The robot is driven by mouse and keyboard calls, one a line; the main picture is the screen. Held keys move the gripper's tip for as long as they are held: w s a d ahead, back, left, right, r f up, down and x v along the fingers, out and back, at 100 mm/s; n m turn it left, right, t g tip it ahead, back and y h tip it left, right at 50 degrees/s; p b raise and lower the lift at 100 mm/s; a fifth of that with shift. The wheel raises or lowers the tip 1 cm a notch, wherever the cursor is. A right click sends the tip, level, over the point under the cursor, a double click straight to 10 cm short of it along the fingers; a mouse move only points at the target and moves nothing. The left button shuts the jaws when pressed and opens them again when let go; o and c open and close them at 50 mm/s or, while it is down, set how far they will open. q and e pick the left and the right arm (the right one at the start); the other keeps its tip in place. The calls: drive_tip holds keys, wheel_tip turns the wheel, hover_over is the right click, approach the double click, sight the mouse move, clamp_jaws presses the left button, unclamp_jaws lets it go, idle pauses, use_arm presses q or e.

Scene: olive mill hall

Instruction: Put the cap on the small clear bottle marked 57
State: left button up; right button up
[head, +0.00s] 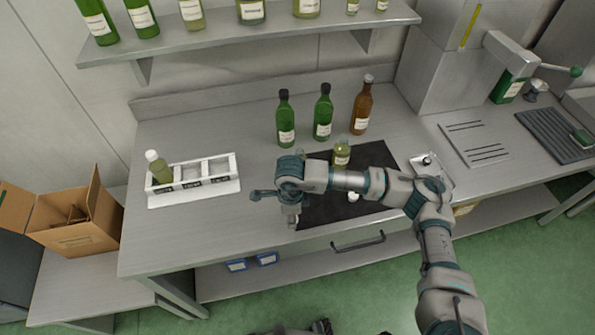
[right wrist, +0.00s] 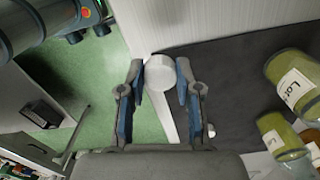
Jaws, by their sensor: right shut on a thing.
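My right gripper (head: 290,215) is shut on a white round cap (right wrist: 160,73), held between the fingertips above the left end of the dark mat (head: 318,208). In the head view the cap is mostly hidden by the gripper. A small clear bottle with yellow-green oil (head: 341,154) stands at the back of the mat, behind my right forearm. Another small bottle (head: 158,168) stands in the left of the white rack (head: 207,190). I cannot read the number on either. A dark part at the bottom edge may be my left gripper (head: 320,327); its fingers are unclear.
Two green bottles (head: 286,118) and a brown bottle (head: 362,105) stand behind the mat. A small white object (head: 353,197) lies on the mat. A small tray (head: 418,158) is to the right. An open carton (head: 75,228) is at left. The counter between rack and mat is clear.

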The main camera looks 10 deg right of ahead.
drive_tip(key=d+n, duration=0.2)
drive_tip(key=n, duration=0.1)
drive_tip(key=w+d+n, duration=0.1)
drive_tip(key=n, duration=0.2)
drive_tip(key=d+n, duration=0.2)
drive_tip(key=shift+w+d+n, duration=0.3)
drive_tip(key=shift+d+n, duration=0.05)
drive_tip(key=shift+n, duration=0.05)
drive_tip(key=d+n, duration=0.1)
drive_tip(key=n, duration=0.2)
drive_tip(key=d+n, duration=0.2)
drive_tip(key=n, duration=0.1)
drive_tip(key=w+d+n, duration=0.1)
drive_tip(key=d+n, duration=0.1)
drive_tip(key=shift+d+n, duration=0.25)
drive_tip(key=shift+n, duration=0.15)
drive_tip(key=shift+d+n, duration=0.65)
drive_tip(key=shift+n, duration=0.55)
